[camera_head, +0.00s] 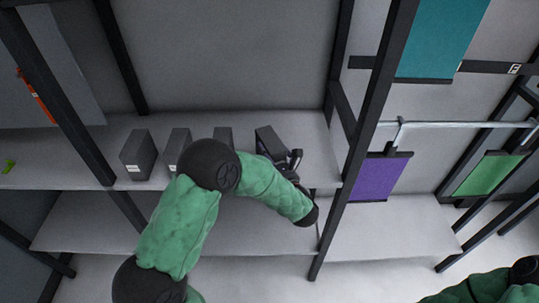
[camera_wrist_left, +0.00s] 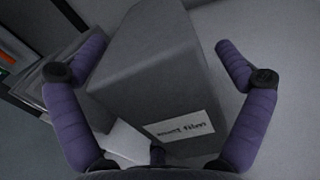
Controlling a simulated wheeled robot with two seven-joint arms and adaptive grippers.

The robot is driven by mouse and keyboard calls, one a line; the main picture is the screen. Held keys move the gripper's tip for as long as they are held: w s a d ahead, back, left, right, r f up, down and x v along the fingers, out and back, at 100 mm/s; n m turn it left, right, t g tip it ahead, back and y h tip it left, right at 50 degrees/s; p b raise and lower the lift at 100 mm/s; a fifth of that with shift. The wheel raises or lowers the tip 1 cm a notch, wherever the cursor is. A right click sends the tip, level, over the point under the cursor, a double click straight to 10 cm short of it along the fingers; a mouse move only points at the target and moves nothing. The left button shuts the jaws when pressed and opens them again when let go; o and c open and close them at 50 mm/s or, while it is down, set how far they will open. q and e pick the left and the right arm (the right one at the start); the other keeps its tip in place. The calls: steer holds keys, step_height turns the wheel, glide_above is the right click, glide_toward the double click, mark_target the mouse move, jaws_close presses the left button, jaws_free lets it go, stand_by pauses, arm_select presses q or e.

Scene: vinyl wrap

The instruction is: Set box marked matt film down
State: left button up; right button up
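The grey box marked matt film (camera_wrist_left: 150,75) stands between the two fingers of my left gripper (camera_wrist_left: 158,60) in the left wrist view, its white label facing the camera. The fingers are spread, with a gap showing beside the box on the right. In the head view the dark box (camera_head: 268,140) is at the right end of the upper shelf (camera_head: 75,150), turned or tilted compared with its neighbours. My left gripper (camera_head: 294,162) is at its right side, partly hidden by my wrist. I cannot tell whether the box's base rests fully on the shelf. My right gripper is out of view.
Other grey boxes (camera_head: 138,155) stand in a row left of it, partly behind my left arm. A dark upright post (camera_head: 362,140) stands close on the right. A green item (camera_head: 9,166) lies far left. The lower shelf (camera_head: 85,235) looks bare.

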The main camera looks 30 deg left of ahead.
arm_select(q)
steer(key=shift+r, duration=0.1)
steer(key=shift+s+d+r, duration=0.1)
steer(key=shift+d, duration=0.1)
steer(key=p+v, duration=0.2)
steer(key=v, duration=1)
steer(key=s+a+f+n+g+h, duration=0.15)
steer(key=s+f+g, duration=0.25)
steer(key=f, duration=0.4)
steer(key=s+a+f+n+g+h, duration=0.1)
steer(key=s+a+f+g+h, duration=0.1)
steer(key=s+f+g, duration=0.35)
steer(key=s+d+f+n+g+h, duration=0.2)
steer(key=s+f+n+h, duration=0.1)
steer(key=s+f, duration=0.25)
steer(key=s+d+f+n+g+h, duration=0.2)
steer(key=s+d+f+g+h, duration=0.1)
steer(key=s+f, duration=0.25)
steer(key=s+d+f+n+h, duration=0.1)
steer(key=d+f+n+h, duration=0.25)
steer(key=d+n, duration=0.2)
steer(key=s+d+f+n+h, duration=0.2)
steer(key=d+n+h, duration=0.3)
steer(key=d, duration=0.1)
steer(key=w+f+n+t, duration=0.4)
steer(key=w+n, duration=0.2)
steer(key=n, duration=0.3)
steer(key=shift+w+a+f+n+h, duration=0.2)
steer(key=shift+w+f+n+h, duration=0.1)
steer(key=shift+w, duration=0.1)
